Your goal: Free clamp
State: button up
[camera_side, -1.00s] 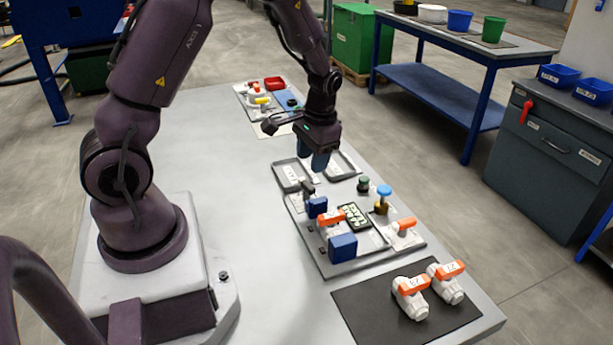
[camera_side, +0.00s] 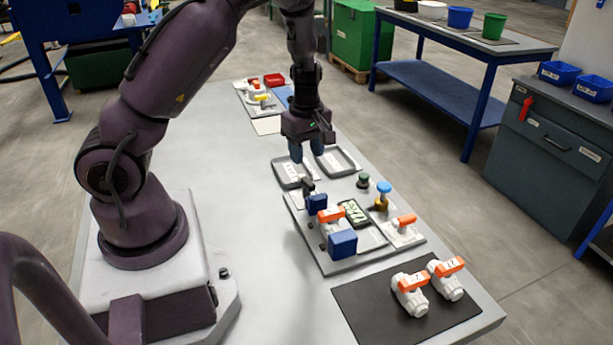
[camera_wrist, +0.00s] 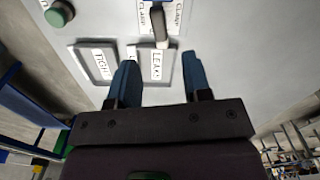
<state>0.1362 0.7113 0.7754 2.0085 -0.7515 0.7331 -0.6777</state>
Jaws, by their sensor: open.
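The clamp lever, a dark upright handle (camera_side: 307,187), stands at the back left of the grey fixture plate. In the wrist view a dark-tipped lever (camera_wrist: 159,24) stands beside labels reading "CLAMP". Two blue clamp jaws, the rear one (camera_side: 316,204) and the front one (camera_side: 342,243), stand on either side of a white valve with an orange handle (camera_side: 330,215). My gripper (camera_side: 307,154) is open and empty, pointing down above the trays, behind and above the lever. In the wrist view its blue fingers (camera_wrist: 160,70) are apart, with the lever ahead of them.
Two grey trays lie below my gripper, labelled "TIGHT" (camera_wrist: 82,51) and "LEAK" (camera_wrist: 174,68). A green button (camera_side: 363,180) and a blue-topped knob (camera_side: 384,187) stand right of the lever. Two white valves (camera_side: 410,294) lie on a black mat (camera_side: 365,322) in front.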

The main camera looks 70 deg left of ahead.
aim_at(307, 179)
notch_tip(307, 179, down, 7)
jog(key=shift+f, duration=0.15)
